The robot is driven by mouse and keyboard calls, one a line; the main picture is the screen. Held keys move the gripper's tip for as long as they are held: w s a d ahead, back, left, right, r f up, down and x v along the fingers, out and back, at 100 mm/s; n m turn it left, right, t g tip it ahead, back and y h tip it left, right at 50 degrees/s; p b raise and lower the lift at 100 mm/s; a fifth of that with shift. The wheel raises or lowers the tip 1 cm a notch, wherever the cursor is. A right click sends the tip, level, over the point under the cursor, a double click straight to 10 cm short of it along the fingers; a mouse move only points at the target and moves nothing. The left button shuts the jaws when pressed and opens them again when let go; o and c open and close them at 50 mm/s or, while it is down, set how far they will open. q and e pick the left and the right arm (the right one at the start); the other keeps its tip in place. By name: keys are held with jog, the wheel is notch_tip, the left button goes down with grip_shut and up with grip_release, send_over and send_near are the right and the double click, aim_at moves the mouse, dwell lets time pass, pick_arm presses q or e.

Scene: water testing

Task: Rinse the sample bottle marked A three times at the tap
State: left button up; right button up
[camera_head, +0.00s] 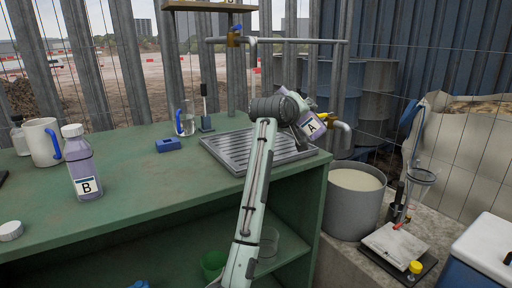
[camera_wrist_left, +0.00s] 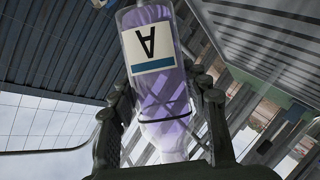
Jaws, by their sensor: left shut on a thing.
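Sample bottle A (camera_head: 313,127), purplish with a white label, is held tilted in my left gripper (camera_head: 292,108), above the right end of the green counter. In the left wrist view, bottle A (camera_wrist_left: 153,60) lies between the dark fingers (camera_wrist_left: 160,120), its label upside down and its narrower end towards the bottom. A tap with a blue handle (camera_head: 235,38) sits on the overhead pipe at the back. A bent grey pipe (camera_head: 343,131) with a yellow part stands beside the bottle; whether they touch is unclear. My right gripper is not in view.
A ridged drain tray (camera_head: 228,150) lies below my arm. A grey bucket (camera_head: 352,212) with pale contents stands to the right. Bottle B (camera_head: 84,168), a white mug (camera_head: 42,145), a white cap (camera_head: 10,231) and a blue block (camera_head: 168,145) are on the counter. The counter's middle is clear.

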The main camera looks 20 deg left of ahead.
pick_arm(q)
jog(key=shift+f, duration=0.2)
jog(key=shift+d+f, duration=0.1)
jog(key=shift+f, duration=0.7)
dwell(0.4)
jog(key=shift+w+d+r+n+t+h, duration=0.1)
jog(key=shift+d+r+n+t+h, duration=0.3)
jog(key=shift+r+n, duration=0.45)
jog(key=shift+d+r, duration=0.1)
jog(key=shift+d, duration=0.05)
jog(key=shift+d+r+n+t+h, duration=0.2)
jog(key=shift+r+n+t+h, duration=0.15)
jog(key=shift+r+n, duration=0.45)
jog(key=shift+f, duration=0.3)
dwell(0.4)
jog(key=shift+f, duration=0.5)
